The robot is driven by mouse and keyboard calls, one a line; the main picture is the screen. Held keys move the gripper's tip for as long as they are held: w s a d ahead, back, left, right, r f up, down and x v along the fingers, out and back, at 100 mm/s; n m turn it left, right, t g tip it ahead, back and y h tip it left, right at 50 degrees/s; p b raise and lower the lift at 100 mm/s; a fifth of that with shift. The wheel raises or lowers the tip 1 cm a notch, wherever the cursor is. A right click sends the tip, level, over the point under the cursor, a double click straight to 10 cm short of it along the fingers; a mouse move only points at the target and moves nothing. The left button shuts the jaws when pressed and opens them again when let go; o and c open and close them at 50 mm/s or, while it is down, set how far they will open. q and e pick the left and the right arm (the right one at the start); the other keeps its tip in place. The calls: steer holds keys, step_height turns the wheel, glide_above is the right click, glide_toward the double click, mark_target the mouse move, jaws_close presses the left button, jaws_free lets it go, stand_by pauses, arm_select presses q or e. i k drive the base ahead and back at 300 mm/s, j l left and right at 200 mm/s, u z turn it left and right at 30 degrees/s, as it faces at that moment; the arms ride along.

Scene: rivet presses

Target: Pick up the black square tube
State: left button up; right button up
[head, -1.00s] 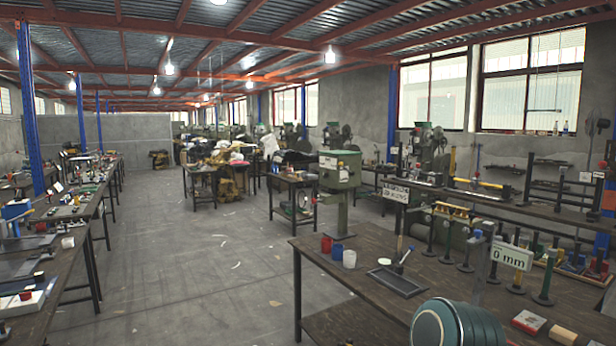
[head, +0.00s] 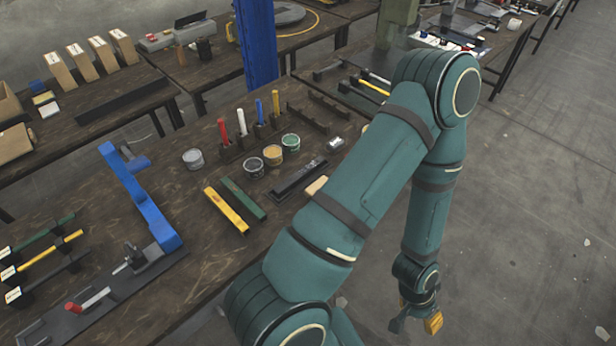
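I cannot tell for certain which dark piece is the black square tube. A long black piece (head: 298,179) lies on the near bench, right of a yellow bar (head: 226,210) and a green bar (head: 243,198). Another black bar (head: 48,280) lies in a labelled rack at the far left, beside a yellow one and a green one.
Several small cans (head: 273,155) and upright coloured tools stand behind the bars. A blue post (head: 256,45) rises between the benches.

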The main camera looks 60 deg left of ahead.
mark_target(308, 169)
steer(key=k+l+u, duration=0.4)
steer(key=i+l+u, duration=0.1)
steer(key=u, duration=1.45)
steer(key=z, duration=1.4)
steer(key=i+j, duration=0.1)
steer(key=j, duration=0.35)
steer(key=i+j+z, duration=0.15)
steer(key=j, duration=0.7)
steer(key=i+z, duration=0.05)
